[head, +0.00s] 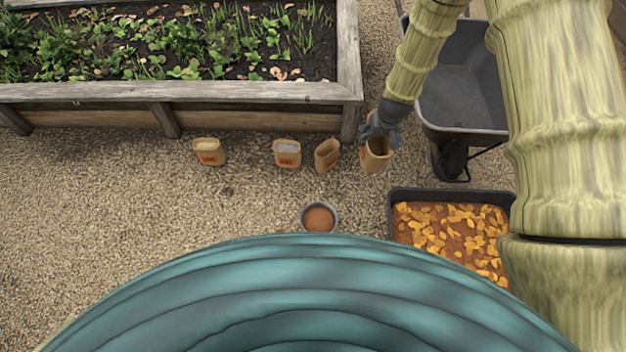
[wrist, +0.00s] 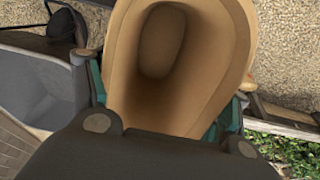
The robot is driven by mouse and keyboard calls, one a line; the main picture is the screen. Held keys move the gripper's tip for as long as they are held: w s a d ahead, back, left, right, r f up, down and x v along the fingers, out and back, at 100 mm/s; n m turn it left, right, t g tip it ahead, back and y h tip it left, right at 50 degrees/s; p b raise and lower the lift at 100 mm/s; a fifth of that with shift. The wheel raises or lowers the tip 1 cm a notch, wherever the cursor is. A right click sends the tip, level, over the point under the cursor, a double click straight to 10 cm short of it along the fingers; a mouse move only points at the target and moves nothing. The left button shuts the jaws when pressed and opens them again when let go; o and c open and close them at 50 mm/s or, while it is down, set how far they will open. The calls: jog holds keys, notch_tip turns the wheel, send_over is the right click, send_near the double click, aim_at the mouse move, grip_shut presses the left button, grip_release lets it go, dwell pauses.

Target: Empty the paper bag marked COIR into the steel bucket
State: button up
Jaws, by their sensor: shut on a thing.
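My gripper (head: 378,134) is shut on an open-topped tan paper bag (head: 376,157), beside the wheelbarrow and right of the other bags. In the wrist view the same bag (wrist: 120,60) stands open between the fingers, and its inside looks bare and brown, with no loose material to be seen. No marking on it can be read, so I cannot tell whether it is the COIR bag. The small round steel bucket (head: 334,229) is on the gravel, below and left of the held bag, with brown material inside.
A black tray (head: 395,196) holds brown material and orange leaves. A wheelbarrow (head: 460,90) and a wooden raised bed (head: 250,93) are behind.

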jog(key=shift+w+r+g+p, duration=0.1)
jog(key=shift+r+g+p, duration=0.3)
jog(key=shift+r+p, duration=0.15)
jog(key=shift+r+g+p, duration=0.7)
jog(key=shift+g+p, duration=0.05)
jog(key=shift+g, duration=0.45)
